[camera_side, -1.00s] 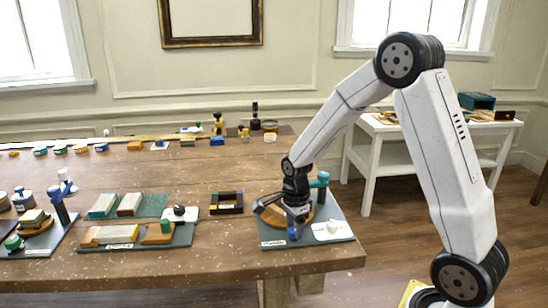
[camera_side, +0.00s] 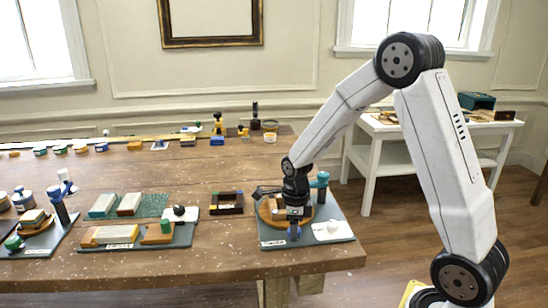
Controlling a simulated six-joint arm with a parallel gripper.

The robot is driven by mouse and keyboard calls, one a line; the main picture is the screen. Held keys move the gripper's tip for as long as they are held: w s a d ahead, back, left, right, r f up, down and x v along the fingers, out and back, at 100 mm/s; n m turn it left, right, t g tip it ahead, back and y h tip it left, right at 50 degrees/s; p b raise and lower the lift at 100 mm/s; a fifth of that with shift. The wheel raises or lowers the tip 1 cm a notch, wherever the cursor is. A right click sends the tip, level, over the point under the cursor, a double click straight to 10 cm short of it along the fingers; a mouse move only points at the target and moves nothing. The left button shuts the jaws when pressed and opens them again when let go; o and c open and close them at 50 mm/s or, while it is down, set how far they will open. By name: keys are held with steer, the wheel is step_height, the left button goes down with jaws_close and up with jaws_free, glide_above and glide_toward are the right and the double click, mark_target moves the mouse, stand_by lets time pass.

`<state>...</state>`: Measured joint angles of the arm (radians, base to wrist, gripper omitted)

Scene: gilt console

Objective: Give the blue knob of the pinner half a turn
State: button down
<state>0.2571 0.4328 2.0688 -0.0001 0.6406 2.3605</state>
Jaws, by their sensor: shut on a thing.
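The pinner stands on a blue-grey board (camera_side: 337,221) at the right front of the wooden table, with a round wooden part (camera_side: 268,212) and a teal post (camera_side: 321,184). Its blue knob (camera_side: 294,233) shows at the front, just under my gripper's fingertips. My gripper (camera_side: 295,225) points down and is shut on the blue knob. The jaws hide the knob's upper part and some of the wooden disc behind.
A white piece (camera_side: 332,230) lies on the board right of the knob. A dark open box (camera_side: 227,203) stands just left of the board. Boards with blocks (camera_side: 116,235) lie further left. The table's front edge (camera_side: 200,262) is close.

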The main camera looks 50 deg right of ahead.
steer(key=shift+r, duration=0.1)
steer(key=shift+c, duration=1)
jaws_free()
steer(key=shift+r, duration=3.9)
steer(key=s+a+f+n+t, duration=0.1)
steer(key=s+a+n, duration=0.3)
steer(key=n, duration=1.1)
steer(key=s+a+f+n+t, duration=0.1)
steer(key=s+a+f+n, duration=0.2)
steer(key=n, duration=1.2)
steer(key=s+a, duration=0.2)
steer(key=shift+a+f+t, duration=0.3)
steer(key=shift+a+f, duration=0.05)
steer(key=shift+a, duration=0.05)
